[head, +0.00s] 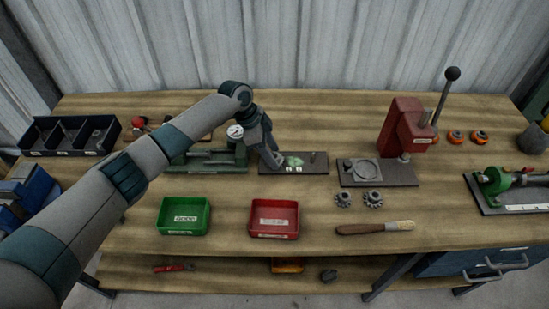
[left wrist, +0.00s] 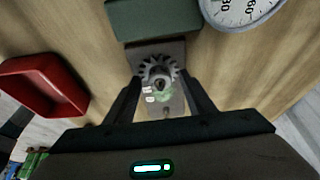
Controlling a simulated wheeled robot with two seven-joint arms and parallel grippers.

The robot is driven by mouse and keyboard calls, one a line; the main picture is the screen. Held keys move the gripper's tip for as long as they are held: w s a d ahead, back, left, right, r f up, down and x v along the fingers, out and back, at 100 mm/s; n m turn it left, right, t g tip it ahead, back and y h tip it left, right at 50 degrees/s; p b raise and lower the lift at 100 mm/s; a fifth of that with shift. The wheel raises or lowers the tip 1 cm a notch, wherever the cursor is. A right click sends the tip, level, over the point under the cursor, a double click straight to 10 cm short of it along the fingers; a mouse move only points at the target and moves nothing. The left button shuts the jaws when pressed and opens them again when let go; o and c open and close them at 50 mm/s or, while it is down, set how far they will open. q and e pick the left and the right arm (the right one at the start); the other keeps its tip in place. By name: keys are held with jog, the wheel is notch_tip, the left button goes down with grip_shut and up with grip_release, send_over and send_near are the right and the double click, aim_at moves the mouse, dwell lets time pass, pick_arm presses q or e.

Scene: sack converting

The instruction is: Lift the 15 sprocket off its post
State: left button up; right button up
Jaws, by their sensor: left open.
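A grey toothed sprocket (left wrist: 158,68) sits around a post on a small dark board in the left wrist view. My left gripper (left wrist: 160,82) is open, with one finger on each side near the sprocket; I cannot tell whether they touch it. In the head view my left gripper (head: 272,160) points down at the left part of the board (head: 320,169) and hides the sprocket. A bare short post (head: 313,157) and a green patch show on the board. The small white labels are too small to read. My right gripper is not in view.
A green tray (head: 184,231) and a red tray (head: 273,234) stand in front. Two loose sprockets (head: 343,199) lie before the red press (head: 405,128). A dial gauge (head: 235,132) stands close to my left gripper.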

pick_arm(q)
grip_shut()
jog(key=shift+r, duration=0.15)
jog(key=shift+r+b, duration=0.45)
jog(key=shift+r, duration=0.05)
jog(key=r+b, duration=0.1)
jog(key=d+r+b, duration=0.1)
jog(key=r, duration=0.1)
jog(key=shift+s+r, duration=0.1)
jog(key=shift+s, duration=0.05)
jog(key=s+d+r+b, duration=0.3)
jog(key=d+r, duration=0.3)
jog(key=d, duration=0.4)
jog(key=shift+s+r+b, duration=0.3)
jog(key=shift+r, duration=0.05)
